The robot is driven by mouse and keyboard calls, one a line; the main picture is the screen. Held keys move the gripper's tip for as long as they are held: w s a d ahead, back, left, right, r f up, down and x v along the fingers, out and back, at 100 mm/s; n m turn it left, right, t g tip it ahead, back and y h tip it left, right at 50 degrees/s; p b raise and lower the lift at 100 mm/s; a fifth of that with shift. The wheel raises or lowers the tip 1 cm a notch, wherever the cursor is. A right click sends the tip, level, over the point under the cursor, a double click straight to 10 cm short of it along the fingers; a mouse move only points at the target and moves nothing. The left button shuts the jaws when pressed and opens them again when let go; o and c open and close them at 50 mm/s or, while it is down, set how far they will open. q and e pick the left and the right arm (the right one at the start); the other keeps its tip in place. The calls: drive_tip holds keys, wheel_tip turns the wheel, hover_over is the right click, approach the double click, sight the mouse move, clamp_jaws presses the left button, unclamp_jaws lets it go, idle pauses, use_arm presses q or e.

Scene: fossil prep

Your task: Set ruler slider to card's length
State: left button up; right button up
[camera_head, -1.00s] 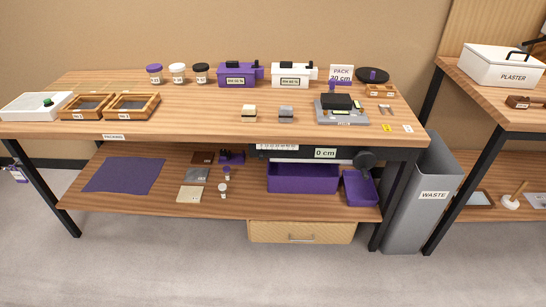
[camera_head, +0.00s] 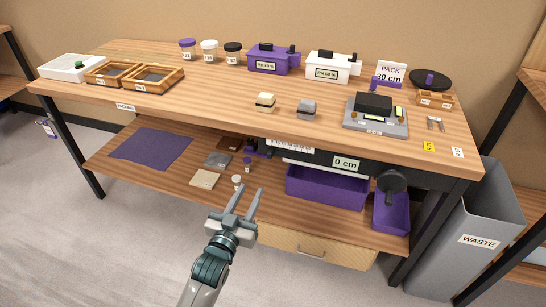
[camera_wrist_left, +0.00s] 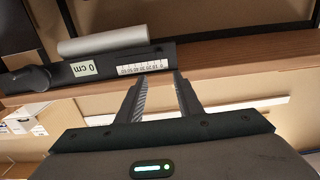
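The card (camera_head: 390,75) stands upright at the back right of the bench and appears to read "PACK 30 cm". The ruler (camera_head: 318,158) is a dark bar under the bench's front edge, with a white scale, a "0 cm" label (camera_head: 345,163) and a round black knob (camera_head: 392,180) at its right end. The ruler shows upside down in the left wrist view (camera_wrist_left: 108,69). I cannot make out a separate slider. My left gripper (camera_head: 249,189) is open and empty, in front of the lower shelf and left of the label. Its fingertips point toward the scale (camera_wrist_left: 145,65) in the wrist view. My right gripper is out of view.
Purple bins (camera_head: 325,188) sit below the ruler on the lower shelf. A drawer (camera_head: 318,250) hangs under that shelf. A grey waste bin (camera_head: 470,225) stands at the right. The floor at the front left is clear.

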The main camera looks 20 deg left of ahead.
sight(269, 155)
use_arm(q)
drive_tip(key=shift+w, duration=0.1)
drive_tip(key=w, duration=1.5)
drive_tip(key=shift+w+d+b, duration=0.25)
drive_tip(key=shift+b, duration=0.05)
drive_tip(key=shift+w+f, duration=0.1)
drive_tip(key=shift+w, duration=0.75)
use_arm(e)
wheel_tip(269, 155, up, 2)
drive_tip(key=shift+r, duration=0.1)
use_arm(q)
drive_tip(key=shift+c, duration=0.6)
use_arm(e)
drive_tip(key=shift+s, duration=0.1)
use_arm(q)
drive_tip(key=shift+d, duration=0.1)
clamp_jaws()
